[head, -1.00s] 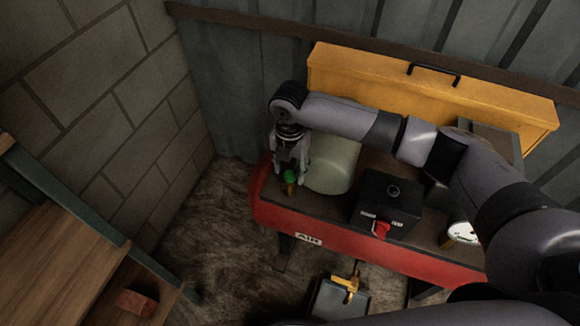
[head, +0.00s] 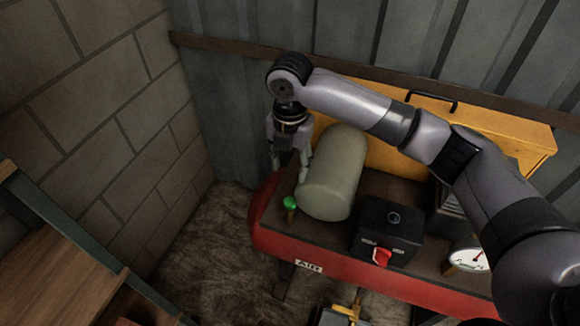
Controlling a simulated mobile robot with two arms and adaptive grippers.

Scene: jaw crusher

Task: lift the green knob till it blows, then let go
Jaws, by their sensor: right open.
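The green knob (head: 290,202) tops a small brass fitting near the left end of the red air tank (head: 330,262). My right gripper (head: 289,172) is above and behind the knob, pointing down. Its fingers are open and apart from the knob, with nothing seen between them. My left gripper is not in view.
Further right are a black box with a red switch (head: 381,256) and a white dial gauge (head: 468,260). A yellow panel (head: 490,124) and the metal wall are behind. Wooden boards (head: 50,250) are at lower left.

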